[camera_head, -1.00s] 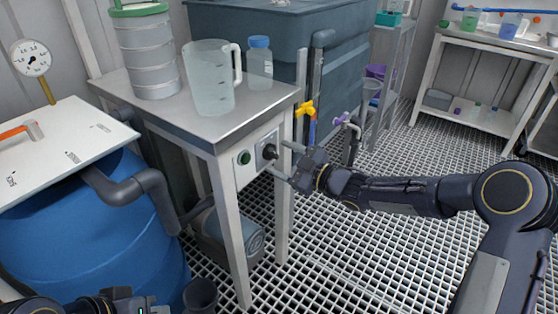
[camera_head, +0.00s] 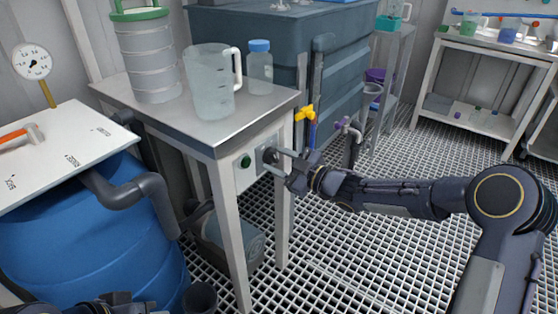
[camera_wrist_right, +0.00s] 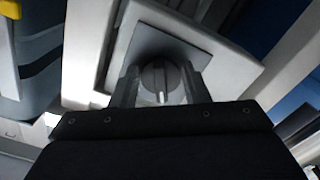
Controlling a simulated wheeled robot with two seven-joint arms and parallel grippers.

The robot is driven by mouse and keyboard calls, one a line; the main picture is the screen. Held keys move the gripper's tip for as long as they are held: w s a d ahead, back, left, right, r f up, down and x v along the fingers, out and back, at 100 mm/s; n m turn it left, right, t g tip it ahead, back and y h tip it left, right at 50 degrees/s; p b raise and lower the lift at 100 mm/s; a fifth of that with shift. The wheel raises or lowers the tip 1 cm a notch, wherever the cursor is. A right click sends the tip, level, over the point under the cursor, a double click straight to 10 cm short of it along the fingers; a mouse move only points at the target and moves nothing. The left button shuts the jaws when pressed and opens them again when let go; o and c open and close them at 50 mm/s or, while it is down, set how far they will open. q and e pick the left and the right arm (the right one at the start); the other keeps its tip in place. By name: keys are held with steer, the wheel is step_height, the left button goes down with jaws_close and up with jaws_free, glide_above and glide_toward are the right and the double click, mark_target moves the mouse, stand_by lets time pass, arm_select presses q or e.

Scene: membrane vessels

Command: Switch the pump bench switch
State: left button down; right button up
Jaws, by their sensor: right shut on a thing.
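The pump bench switch is a dark rotary knob (camera_head: 269,155) on a grey plate on the white front panel of the bench (camera_head: 245,165). A green round button (camera_head: 245,161) sits left of it. In the right wrist view the knob (camera_wrist_right: 160,82) lies between the two fingers, with a pale mark on its face. My right gripper (camera_head: 272,162) is at the panel and shut on the knob; it also shows in the right wrist view (camera_wrist_right: 160,88). Part of my left arm (camera_head: 110,304) shows at the bottom left; its fingertips cannot be made out.
A jug (camera_head: 213,85), a blue-capped bottle (camera_head: 259,68) and a stack of sieves (camera_head: 148,55) stand on the bench top. A blue barrel (camera_head: 90,240) is at the left. A yellow-handled valve (camera_head: 305,112) is right of the bench. Grated floor lies open to the right.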

steer(key=m+p, duration=0.4)
steer(key=p, duration=0.1)
steer(key=shift+s+a+r+m+p, duration=0.1)
steer(key=shift+s+r+m+p, duration=0.1)
steer(key=shift+m+p, duration=0.15)
steer(key=m+p, duration=0.2)
steer(key=m, duration=0.1)
steer(key=shift+f+p, duration=0.1)
steer(key=shift+p, duration=0.3)
steer(key=shift+s+a+f+m+p, duration=0.1)
steer(key=shift+m+p, duration=0.4)
steer(key=shift+m, duration=0.55)
steer(key=shift+s+a+m+p, duration=0.1)
steer(key=shift+m+p, duration=0.4)
steer(key=shift+m, duration=0.5)
steer(key=o, duration=1)
steer(key=shift+d, duration=0.1)
steer(key=p+v, duration=0.1)
steer(key=v, duration=0.6)
steer(key=shift+s+d, duration=0.2)
steer(key=shift+d, duration=0.1)
